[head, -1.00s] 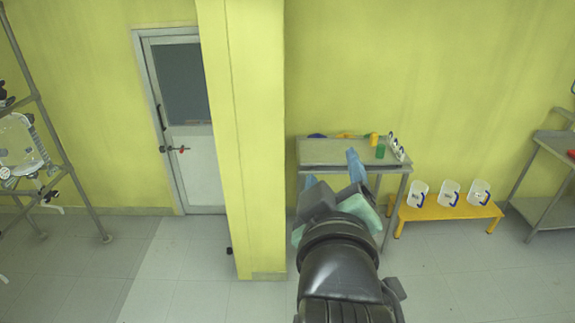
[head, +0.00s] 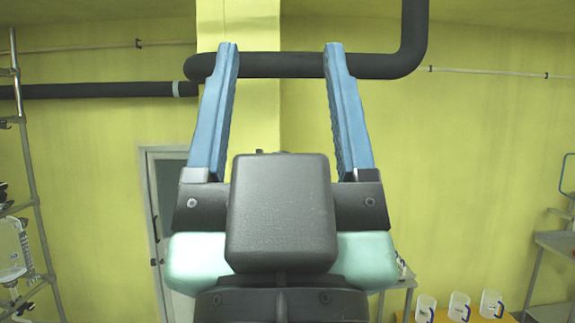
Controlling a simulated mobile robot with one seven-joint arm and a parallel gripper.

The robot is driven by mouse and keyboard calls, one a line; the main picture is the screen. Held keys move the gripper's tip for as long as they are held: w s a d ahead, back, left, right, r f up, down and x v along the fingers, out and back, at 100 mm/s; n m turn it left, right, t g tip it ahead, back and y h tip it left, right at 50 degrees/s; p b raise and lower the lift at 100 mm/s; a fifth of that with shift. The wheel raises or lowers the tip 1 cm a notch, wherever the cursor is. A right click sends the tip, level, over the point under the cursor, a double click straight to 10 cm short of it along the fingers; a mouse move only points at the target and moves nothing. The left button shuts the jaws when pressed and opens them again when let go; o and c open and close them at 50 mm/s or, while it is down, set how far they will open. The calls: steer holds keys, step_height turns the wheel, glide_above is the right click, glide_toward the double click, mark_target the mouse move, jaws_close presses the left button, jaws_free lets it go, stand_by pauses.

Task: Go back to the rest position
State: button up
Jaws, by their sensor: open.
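My gripper (head: 281,62) is raised close in front of the head camera and fills the middle of the view. Its two blue fingers point up and stand wide apart, with nothing between them but the yellow wall and a dark pipe behind. The gripper's dark body hides most of the steel table that stands behind it.
A grey door (head: 165,210) is behind at the left, with a metal frame rack (head: 40,215) at the far left. A dark pipe (head: 385,65) runs high along the wall. White jugs (head: 459,307) stand on a yellow bench at lower right, beside a steel shelf (head: 556,242).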

step_height(320, 180, down, 16)
steer(key=b, duration=1.4)
steer(key=shift+d+r, duration=0.25)
steer(key=shift+d, duration=0.05)
